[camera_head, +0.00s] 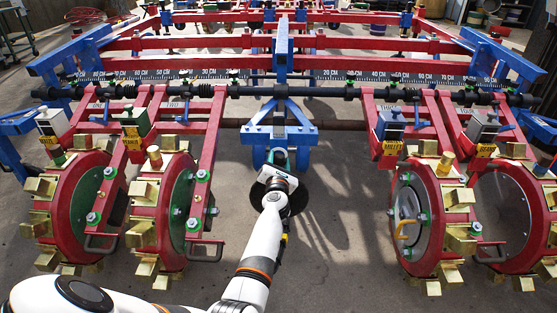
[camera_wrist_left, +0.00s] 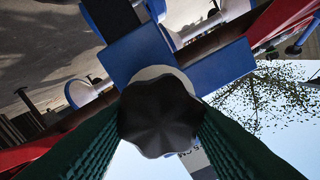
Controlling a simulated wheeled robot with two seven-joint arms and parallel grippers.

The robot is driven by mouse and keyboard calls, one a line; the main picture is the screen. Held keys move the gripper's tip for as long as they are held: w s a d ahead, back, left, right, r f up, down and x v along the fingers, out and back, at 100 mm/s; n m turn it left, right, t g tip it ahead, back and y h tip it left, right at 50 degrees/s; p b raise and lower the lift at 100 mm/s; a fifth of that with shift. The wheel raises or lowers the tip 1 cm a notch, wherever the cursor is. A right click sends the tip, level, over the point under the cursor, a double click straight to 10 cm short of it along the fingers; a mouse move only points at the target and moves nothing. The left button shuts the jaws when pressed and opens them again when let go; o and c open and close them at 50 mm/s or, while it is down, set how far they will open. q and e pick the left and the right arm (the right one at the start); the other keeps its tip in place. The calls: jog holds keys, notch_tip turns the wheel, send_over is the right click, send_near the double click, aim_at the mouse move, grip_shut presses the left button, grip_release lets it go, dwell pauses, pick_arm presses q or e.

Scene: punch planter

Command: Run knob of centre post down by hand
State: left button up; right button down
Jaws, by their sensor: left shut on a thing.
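The knob (camera_wrist_left: 160,110) is black and lobed and fills the middle of the left wrist view. It sits on a pale round collar in front of blue cross-shaped metal (camera_wrist_left: 138,52). My left gripper (camera_head: 279,160) is at the blue centre frame (camera_head: 279,133), low in the middle of the machine. Its green ridged fingers stand on both sides of the knob in the left wrist view and are shut on it. The gripper hides the knob in the head view. My right gripper is not in view.
Red wheels with brass punches stand left (camera_head: 160,212) and right (camera_head: 430,215) of my arm. A long black shaft (camera_head: 330,91) and a marked scale bar (camera_head: 340,76) cross above.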

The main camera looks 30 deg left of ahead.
pick_arm(q)
jog(key=shift+r, duration=0.1)
dwell(0.4)
jog(key=o, duration=1)
